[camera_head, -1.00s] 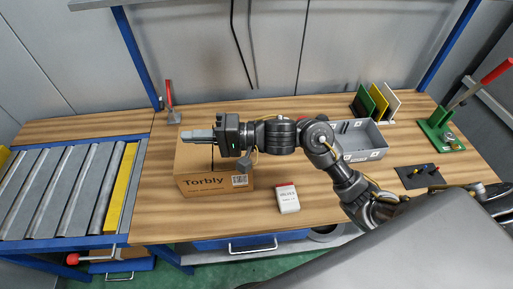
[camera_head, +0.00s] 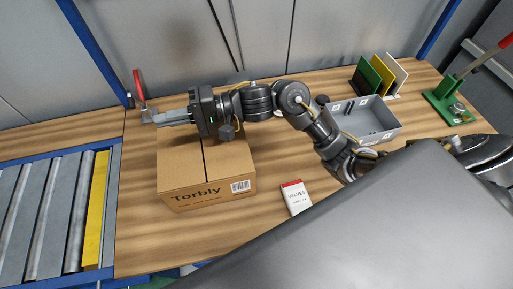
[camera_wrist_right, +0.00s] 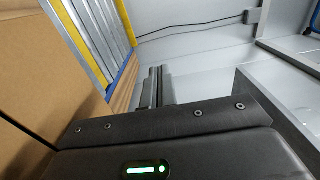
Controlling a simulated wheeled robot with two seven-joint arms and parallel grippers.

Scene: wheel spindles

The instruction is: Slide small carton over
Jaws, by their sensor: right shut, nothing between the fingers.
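A brown cardboard carton marked Torbly (camera_head: 205,180) stands on the wooden bench right of the roller conveyor. A smaller white and red box marked VALVES (camera_head: 296,198) lies to its right, nearer me. My right gripper (camera_head: 160,118) is shut and empty, with its fingers pointing left past the carton's far left corner. The right wrist view shows the shut fingers (camera_wrist_right: 158,88) beside a cardboard wall (camera_wrist_right: 40,75); I cannot tell whether they touch it. The arm hides part of the carton's far edge. My left gripper is not in view.
The roller conveyor (camera_head: 58,215) with a yellow strip (camera_head: 96,205) lies at the left. A red-handled clamp (camera_head: 139,84) stands near my right fingertips. A grey bin (camera_head: 372,134), coloured panels (camera_head: 370,78) and a green lever press (camera_head: 447,108) are at the right.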

